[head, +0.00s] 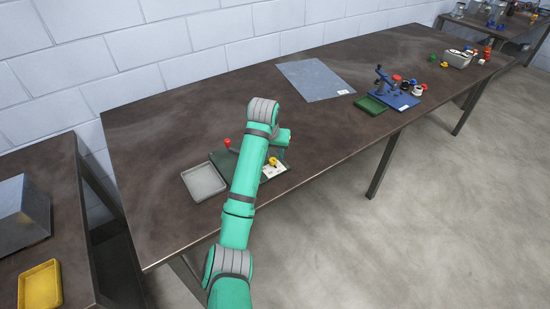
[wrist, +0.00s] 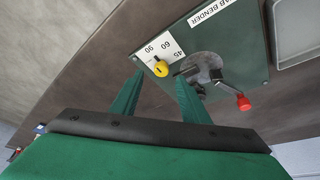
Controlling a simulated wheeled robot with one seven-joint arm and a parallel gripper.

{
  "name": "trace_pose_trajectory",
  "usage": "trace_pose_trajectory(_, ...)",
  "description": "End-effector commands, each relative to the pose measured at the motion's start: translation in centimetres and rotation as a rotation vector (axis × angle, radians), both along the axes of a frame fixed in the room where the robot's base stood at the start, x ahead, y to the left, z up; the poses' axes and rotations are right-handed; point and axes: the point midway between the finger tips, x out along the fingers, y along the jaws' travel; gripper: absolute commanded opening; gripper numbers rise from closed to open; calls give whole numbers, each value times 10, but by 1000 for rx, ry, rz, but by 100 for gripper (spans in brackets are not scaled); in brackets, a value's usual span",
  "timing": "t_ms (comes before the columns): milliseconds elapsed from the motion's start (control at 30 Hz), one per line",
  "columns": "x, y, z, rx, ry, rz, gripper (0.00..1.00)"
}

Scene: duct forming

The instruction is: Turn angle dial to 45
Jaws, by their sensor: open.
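The yellow angle dial (wrist: 160,69) shows in the wrist view on a white scale plate (wrist: 157,48) marked 45, 60 and 90. A dark mark is on the dial, but I cannot tell which number it points at. My gripper (wrist: 159,82) is open, with its two green fingers on either side of the dial's near edge. I cannot tell whether either finger touches it. The dial (head: 273,161) also shows in the head view, right of my arm. The dial sits on the green tab bender (wrist: 245,45), which has a red-knobbed lever (wrist: 243,102).
A grey tray (head: 204,181) lies left of the bender on the brown table (head: 170,120). A metal sheet (head: 315,80) lies farther back. A green tray (head: 370,104) and a blue-based tool (head: 402,100) stand to the right. The table between has free room.

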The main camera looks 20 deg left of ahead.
Motion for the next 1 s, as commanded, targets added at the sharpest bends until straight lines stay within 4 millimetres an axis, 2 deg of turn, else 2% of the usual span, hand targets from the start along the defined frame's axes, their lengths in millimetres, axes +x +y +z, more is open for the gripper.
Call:
trace_pose_trajectory(100,7,2,-20,0,2,3,41)
trace_pose_trajectory(300,19,-4,-41,0,0,-8,41)
trace_pose_trajectory(733,22,-5,-48,0,-2,-10,41)
trace_pose_trajectory(900,22,-5,-48,1,-2,-9,1)
trace_pose_trajectory(1000,22,-4,-48,-1,-1,-9,1)
